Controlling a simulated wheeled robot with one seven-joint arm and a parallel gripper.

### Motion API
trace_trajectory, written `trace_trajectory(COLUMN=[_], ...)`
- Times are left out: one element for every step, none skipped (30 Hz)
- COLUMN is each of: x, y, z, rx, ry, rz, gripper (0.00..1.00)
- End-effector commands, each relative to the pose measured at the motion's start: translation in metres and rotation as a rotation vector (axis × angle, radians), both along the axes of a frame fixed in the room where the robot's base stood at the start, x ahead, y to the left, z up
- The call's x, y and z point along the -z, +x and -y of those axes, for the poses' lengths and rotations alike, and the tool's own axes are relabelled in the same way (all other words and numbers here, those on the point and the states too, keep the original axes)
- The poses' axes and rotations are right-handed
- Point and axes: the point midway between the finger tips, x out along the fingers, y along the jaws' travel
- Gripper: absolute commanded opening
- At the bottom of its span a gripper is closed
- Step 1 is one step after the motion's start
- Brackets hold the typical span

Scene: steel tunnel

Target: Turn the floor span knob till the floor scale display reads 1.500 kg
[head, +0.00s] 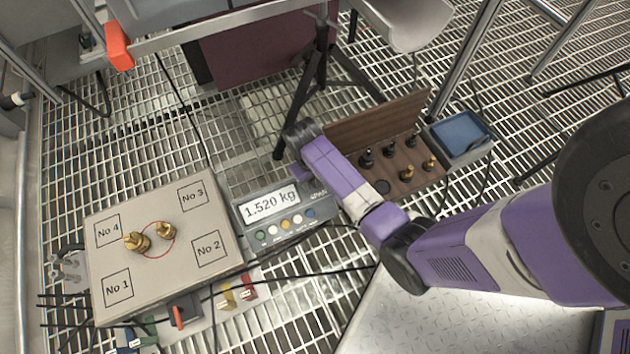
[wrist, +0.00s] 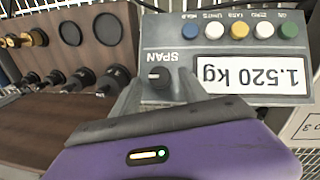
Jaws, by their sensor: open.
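The floor scale display (head: 269,205) reads 1.520 kg on a grey indicator box. The same display (wrist: 251,78) shows upside down in the wrist view. The dark span knob (wrist: 159,77), marked SPAN, sits on the box beside the display. My gripper (wrist: 158,90) is open, with one finger on each side of the knob; contact is not clear. In the head view my arm hides the knob and most of the gripper. The scale platform (head: 175,275) bears two brass weights (head: 137,241) (head: 164,230) near a thin red circle.
A wooden weight box (head: 380,120) with several dark and brass weights stands close beyond my wrist, and a blue tray (head: 460,134) is beside it. Coloured buttons (wrist: 239,31) line the indicator box. Black tripod legs (head: 303,95) rise behind. Cables cross the grating.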

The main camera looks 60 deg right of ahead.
Motion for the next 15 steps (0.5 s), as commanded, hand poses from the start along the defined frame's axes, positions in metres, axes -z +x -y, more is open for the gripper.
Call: trace_trajectory(x=[0.0068, 0.0083, 0.0099, 0.0107, 0.0112, 0.0115, 0.0115, 0.0114, 0.0112, 0.011, 0.011, 0.011, 0.011, 0.011, 0.011], y=[-0.0001, -0.0001, -0.0002, -0.0003, -0.0005, -0.0005, -0.0005, -0.0005, -0.0005, -0.0004, -0.0004, -0.0004, -0.0004, -0.0004, -0.0004], z=[0.0009, 0.0012, 0.0015, 0.0016, 0.0017, 0.0018, 0.0018, 0.0018, 0.0017, 0.0017, 0.0017, 0.0017, 0.0017, 0.0017, 0.0016], rx=[0.001, 0.001, 0.001, 0.001, 0.001, 0.001, 0.001, 0.001, 0.001, 0.001, 0.001, 0.001, 0.001, 0.001, 0.001], ry=[0.0, 0.0, 0.0, 0.0, 0.0, 0.0, 0.0, 0.0, 0.0, 0.0, 0.0, 0.0, 0.0, 0.0, 0.0], rz=[0.0, 0.001, 0.001, 0.001, 0.001, 0.001, 0.001, 0.001, 0.001, 0.001, 0.001, 0.001, 0.001, 0.001, 0.001], gripper=[0.52, 0.52, 0.52, 0.52, 0.52, 0.52, 0.52, 0.52, 0.52, 0.52, 0.52, 0.52, 0.5, 0.44, 0.36])
